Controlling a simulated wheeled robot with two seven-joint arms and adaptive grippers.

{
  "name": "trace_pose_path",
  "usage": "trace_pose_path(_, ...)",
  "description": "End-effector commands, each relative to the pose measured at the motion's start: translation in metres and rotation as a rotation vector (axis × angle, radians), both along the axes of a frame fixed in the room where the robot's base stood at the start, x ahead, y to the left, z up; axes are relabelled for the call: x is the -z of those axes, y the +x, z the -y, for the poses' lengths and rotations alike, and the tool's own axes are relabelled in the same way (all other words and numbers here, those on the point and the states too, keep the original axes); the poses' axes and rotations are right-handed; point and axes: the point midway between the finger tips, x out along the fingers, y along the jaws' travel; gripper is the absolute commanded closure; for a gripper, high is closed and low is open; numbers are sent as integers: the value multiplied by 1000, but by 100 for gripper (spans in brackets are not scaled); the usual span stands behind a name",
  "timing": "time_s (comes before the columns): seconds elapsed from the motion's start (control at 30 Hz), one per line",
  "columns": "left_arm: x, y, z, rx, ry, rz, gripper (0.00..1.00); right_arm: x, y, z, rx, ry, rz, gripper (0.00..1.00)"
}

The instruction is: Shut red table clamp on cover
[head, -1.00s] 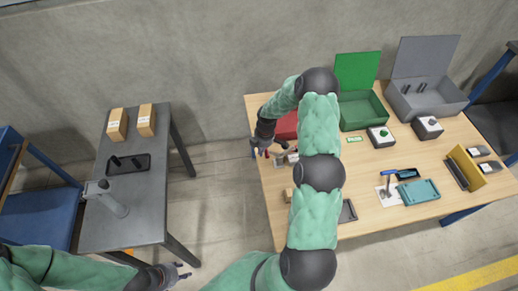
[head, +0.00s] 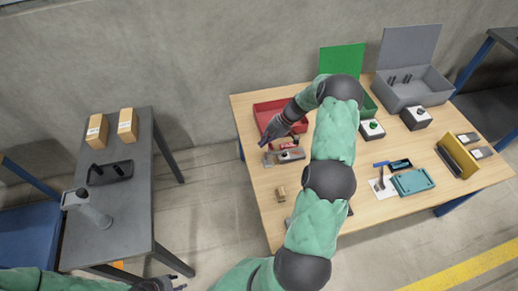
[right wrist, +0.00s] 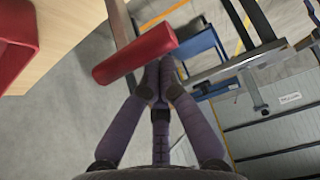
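The red table clamp's handle (head: 288,146) shows at the left part of the wooden table, beside a grey metal part (head: 291,155). In the right wrist view the red bar-shaped handle (right wrist: 135,55) lies across, just past my fingertips. My right gripper (head: 266,142) is at the table's left side, close to the clamp. In the right wrist view its fingers (right wrist: 160,72) come together at the handle's lower edge, with nothing visible between them. I cannot tell whether they touch the handle. The cover is not clearly distinguishable. My left gripper (head: 175,286) is at the bottom edge, partly cut off.
A red bin (head: 262,108) stands behind the clamp; its edge shows in the right wrist view (right wrist: 18,45). A small tan block (head: 280,192) lies nearer. Green (head: 370,107) and grey (head: 410,90) boxes stand at the back. A grey side table (head: 132,190) stands left.

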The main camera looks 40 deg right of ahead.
Motion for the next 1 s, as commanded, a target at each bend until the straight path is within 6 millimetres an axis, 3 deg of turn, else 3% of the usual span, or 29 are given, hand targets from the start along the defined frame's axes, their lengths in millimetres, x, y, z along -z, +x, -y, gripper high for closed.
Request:
trace_pose_path(0.3,17,0,0,0,0,1,60,-3,-8,15,1,-3,-1,100)
trace_pose_path(1.0,20,0,0,0,0,1,60,-4,-11,24,4,-13,-3,100)
